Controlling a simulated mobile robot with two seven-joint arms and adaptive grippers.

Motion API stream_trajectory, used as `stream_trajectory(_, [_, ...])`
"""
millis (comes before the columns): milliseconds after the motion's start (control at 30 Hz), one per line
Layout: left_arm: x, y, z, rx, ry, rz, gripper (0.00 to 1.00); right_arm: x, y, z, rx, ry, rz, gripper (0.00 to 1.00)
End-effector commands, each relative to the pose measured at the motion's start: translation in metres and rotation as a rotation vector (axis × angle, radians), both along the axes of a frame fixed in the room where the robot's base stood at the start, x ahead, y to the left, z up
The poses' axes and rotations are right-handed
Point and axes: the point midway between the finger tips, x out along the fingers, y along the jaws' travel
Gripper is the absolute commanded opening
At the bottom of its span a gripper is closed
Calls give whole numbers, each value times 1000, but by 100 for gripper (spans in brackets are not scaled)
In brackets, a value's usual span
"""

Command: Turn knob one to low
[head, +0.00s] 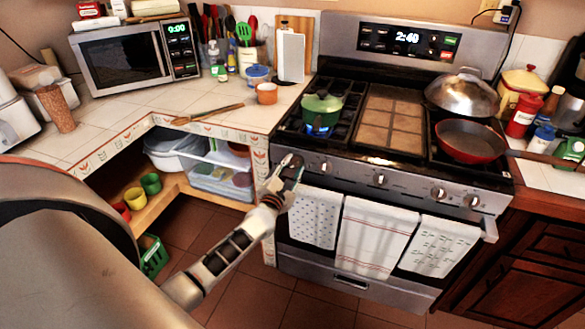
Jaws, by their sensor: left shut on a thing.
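The stove (395,195) has a row of knobs along its front panel. My left gripper (291,167) is at the left end of this row, shut on the leftmost knob, which the fingers largely hide. I cannot read how far that knob is turned. The second knob (325,167) is just right of the gripper, and another knob (380,180) is further right. A blue flame (318,130) burns under a green pot (322,108) on the left burner. My right gripper is not in view.
Towels (378,238) hang on the oven door handle below the knobs. A red pan (468,141) sits on the right burners, its handle reaching right over the counter. The tiled counter (150,115) with an open shelf below lies left of the stove.

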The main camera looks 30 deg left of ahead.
Motion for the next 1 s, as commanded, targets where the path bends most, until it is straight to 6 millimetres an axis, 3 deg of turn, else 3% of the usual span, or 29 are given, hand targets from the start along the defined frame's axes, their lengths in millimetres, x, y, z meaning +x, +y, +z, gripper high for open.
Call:
stream_trajectory(300, [0, 0, 0, -4, -2, 1, 11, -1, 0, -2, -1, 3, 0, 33])
stream_trajectory(333, [0, 0, 0, -4, -2, 1, 40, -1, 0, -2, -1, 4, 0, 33])
stream_trajectory(367, [0, 0, 0, -3, -1, 1, 48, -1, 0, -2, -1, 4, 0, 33])
stream_trajectory(400, [0, 0, 0, -3, -1, 1, 49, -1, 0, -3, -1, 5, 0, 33])
stream_trajectory(767, [-2, -1, 0, -2, 0, 0, 49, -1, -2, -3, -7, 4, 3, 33])
stream_trajectory(1000, [-33, -8, -1, -3, 1, 0, 49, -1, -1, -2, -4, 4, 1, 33])
